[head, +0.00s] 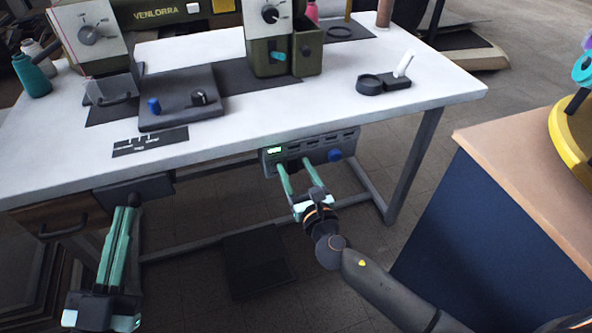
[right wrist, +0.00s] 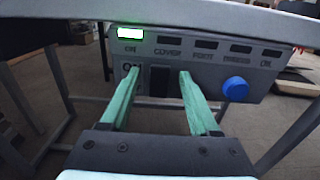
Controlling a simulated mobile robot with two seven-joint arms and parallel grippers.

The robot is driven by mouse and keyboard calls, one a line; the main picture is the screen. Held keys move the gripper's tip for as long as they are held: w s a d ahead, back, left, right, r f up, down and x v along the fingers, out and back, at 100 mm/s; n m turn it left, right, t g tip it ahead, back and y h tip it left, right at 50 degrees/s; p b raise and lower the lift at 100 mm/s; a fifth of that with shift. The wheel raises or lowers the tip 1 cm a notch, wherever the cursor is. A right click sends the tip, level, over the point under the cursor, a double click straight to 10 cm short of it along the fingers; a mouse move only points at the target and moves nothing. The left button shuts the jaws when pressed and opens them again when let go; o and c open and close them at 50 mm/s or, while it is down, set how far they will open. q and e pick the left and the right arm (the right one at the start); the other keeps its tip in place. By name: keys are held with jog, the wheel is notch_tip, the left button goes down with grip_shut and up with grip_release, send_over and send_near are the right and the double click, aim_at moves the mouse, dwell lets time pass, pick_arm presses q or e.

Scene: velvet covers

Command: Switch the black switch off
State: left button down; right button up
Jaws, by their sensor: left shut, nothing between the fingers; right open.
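The grey control box (head: 318,148) hangs under the front edge of the white table. It also shows in the right wrist view (right wrist: 212,64). A dark upright rectangle, apparently the black switch (right wrist: 159,82), is on its face below a lit green lamp (right wrist: 130,33) and several dark windows. My right gripper (right wrist: 158,74) is open, with one fingertip on each side of the switch; contact cannot be told. In the head view the right gripper (head: 294,165) reaches up to the box and the switch is not clear. My left gripper (head: 133,200) is shut and empty at lower left.
A blue round knob (right wrist: 235,88) sits on the box right of the fingers. The white table (head: 250,108) overhangs the box and carries sewing machines. A table leg (head: 412,165) stands to the right, near a dark blue cabinet (head: 480,225).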

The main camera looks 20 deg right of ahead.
jog(key=shift+c, duration=0.2)
grip_shut()
dwell(0.3)
